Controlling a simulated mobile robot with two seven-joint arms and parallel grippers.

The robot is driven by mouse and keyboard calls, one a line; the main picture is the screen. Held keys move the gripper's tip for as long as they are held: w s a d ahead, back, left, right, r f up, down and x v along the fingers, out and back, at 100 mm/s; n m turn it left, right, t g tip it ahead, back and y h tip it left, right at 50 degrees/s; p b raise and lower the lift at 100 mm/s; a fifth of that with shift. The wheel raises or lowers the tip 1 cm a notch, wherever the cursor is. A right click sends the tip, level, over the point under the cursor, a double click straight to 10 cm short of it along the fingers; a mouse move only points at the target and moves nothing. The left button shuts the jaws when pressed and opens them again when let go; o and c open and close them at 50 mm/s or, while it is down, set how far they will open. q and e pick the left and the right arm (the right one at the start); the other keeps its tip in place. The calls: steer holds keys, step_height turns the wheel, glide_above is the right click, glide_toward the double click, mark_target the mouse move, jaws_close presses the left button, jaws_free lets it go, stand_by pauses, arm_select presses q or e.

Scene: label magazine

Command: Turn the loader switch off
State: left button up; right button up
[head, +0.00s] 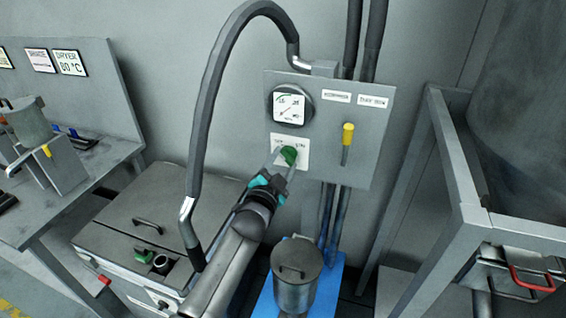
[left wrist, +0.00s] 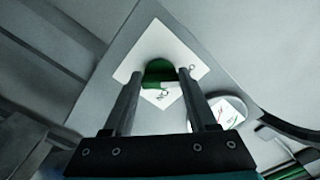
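The loader switch is a green knob (head: 289,154) on a white plate (head: 276,141) of the grey wall panel, below a round gauge. My left gripper (head: 282,158) reaches up to it with its fingers apart, one on each side of the knob. In the left wrist view the green knob (left wrist: 160,72) shows between the two fingertips (left wrist: 160,80), with a narrow gap seeming to remain at the sides. My right gripper is not in view.
The panel (head: 330,110) also carries a gauge (head: 292,106) and a yellow-topped lever (head: 347,135). A dark hose (head: 205,110) arches left of it. A lidded metal canister (head: 296,275) stands below on a blue base. A grey frame (head: 470,220) stands right.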

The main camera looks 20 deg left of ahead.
arm_select(q)
steer(key=o, duration=0.5)
steer(key=shift+c, duration=0.2)
steer(key=shift+s, duration=0.15)
steer(key=s, duration=1.5)
steer(key=shift+a, duration=0.25)
